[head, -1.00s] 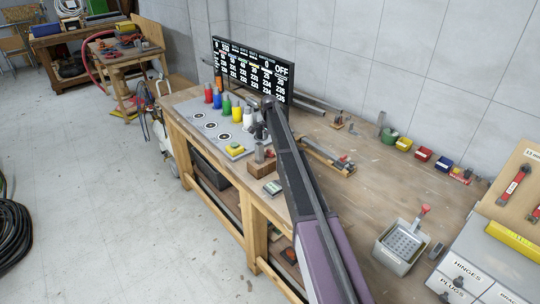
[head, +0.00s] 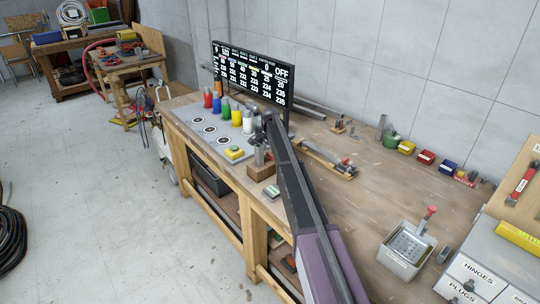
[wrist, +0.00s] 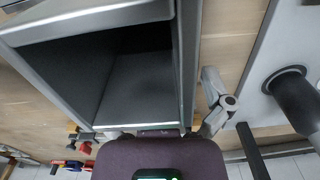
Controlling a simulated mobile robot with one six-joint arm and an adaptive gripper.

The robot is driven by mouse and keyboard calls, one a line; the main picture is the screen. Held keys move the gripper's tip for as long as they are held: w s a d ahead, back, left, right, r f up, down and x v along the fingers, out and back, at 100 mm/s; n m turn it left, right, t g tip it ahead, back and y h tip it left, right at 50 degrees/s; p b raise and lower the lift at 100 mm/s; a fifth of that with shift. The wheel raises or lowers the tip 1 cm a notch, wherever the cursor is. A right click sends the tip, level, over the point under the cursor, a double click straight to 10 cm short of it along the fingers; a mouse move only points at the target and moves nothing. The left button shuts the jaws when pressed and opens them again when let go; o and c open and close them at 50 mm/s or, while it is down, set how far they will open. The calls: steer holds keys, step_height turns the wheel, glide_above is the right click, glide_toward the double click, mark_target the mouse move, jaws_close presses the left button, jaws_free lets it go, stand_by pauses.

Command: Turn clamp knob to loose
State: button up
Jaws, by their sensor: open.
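My gripper (head: 260,138) is at the far end of my arm, over the near edge of the workbench (head: 335,215), and is open. It is small and partly hidden by my arm in the head view. Just below it stands a wooden block (head: 262,172) with a grey metal upright on it; I cannot tell whether they touch. No clamp knob can be made out for certain. In the wrist view, a grey jointed metal part (wrist: 218,103) lies right of a dark open-fronted box shape (wrist: 135,75), and a black round-flanged part (wrist: 292,92) is at the right.
Coloured bottles and a black display (head: 250,75) stand behind. A wooden board with tools (head: 328,160) lies to the right. The bench's middle right is clear.

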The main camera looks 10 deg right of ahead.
mark_target(270, 154)
steer(key=c, duration=1.1)
steer(key=shift+c, duration=0.2)
steer(key=shift+n, duration=0.6)
steer(key=o, duration=1.1)
steer(key=shift+o, duration=0.2)
steer(key=shift+m, duration=0.5)
step_height(270, 154, up, 14)
steer(key=p, duration=1.4)
steer(key=s+f+n+b, duration=0.2)
steer(key=s+n, duration=0.7)
steer(key=s, duration=1.9)
steer(key=shift+a+t, duration=0.2)
steer(key=shift+t, duration=0.1)
